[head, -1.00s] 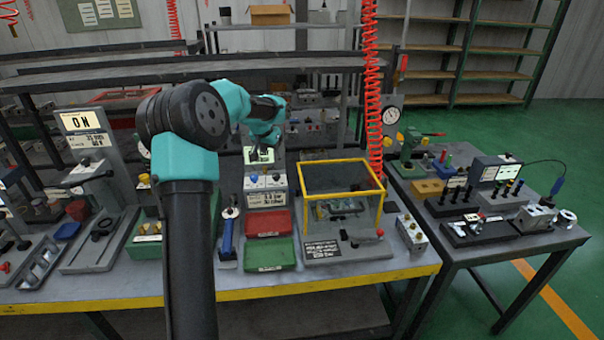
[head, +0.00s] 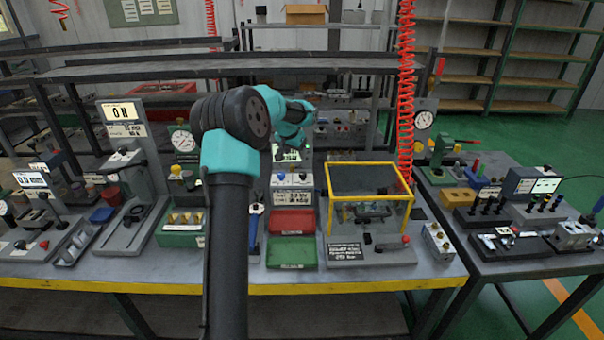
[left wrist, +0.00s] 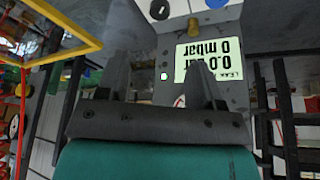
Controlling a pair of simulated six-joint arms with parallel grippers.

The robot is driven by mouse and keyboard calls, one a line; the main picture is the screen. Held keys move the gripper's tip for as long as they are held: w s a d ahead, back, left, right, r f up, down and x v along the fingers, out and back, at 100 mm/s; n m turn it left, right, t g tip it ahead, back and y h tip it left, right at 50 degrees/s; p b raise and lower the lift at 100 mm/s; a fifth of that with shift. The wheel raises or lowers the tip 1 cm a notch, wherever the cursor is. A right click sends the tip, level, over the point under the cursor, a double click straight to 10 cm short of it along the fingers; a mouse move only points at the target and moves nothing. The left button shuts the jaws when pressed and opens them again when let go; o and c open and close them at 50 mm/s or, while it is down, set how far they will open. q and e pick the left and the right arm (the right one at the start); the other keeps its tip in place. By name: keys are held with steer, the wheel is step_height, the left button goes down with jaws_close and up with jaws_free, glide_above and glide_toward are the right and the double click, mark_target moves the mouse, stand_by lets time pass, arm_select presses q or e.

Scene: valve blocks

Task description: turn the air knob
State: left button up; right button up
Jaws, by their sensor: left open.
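A grey test block (head: 292,197) stands on the bench with a printed label on its front and small knobs above it, a blue knob (head: 302,177) among them. In the left wrist view the block appears upside down, with a lit display (left wrist: 208,60) reading LEAK, 0.0 bar and 0 mbar. A black knob (left wrist: 159,9) and the blue knob (left wrist: 215,3) show at its top edge. I cannot tell which is the air knob. My left gripper (head: 290,153) is open and empty at the display, apart from these knobs; its fingers also show in the left wrist view (left wrist: 161,80). My right gripper is not visible.
A yellow-framed guard box (head: 370,195) stands right of the block. A red tray (head: 292,221) and a green tray (head: 292,253) lie in front. A red coiled hose (head: 405,90) hangs at the right. A dial gauge (head: 183,141) stands left of my arm.

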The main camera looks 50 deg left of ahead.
mark_target(303, 174)
arm_select(q)
steer(key=x, duration=1.3)
steer(key=shift+a, duration=0.1)
steer(key=c, duration=0.9)
steer(key=shift+n, duration=0.3)
steer(key=n, duration=0.1)
steer(key=n+y, duration=0.1)
steer(key=n, duration=0.1)
steer(key=shift+w+d+n+g+y, duration=0.1)
steer(key=shift+d+n+g+y, duration=0.1)
steer(key=shift+n+g+y, duration=0.1)
steer(key=shift+w+n+g+y, duration=0.1)
steer(key=shift+n+g+y, duration=0.2)
steer(key=shift+n, duration=0.85)
steer(key=shift+w+n+g+y, duration=0.15)
steer(key=shift+n+g, duration=0.25)
steer(key=shift+n, duration=0.75)
steer(key=shift+s, duration=0.1)
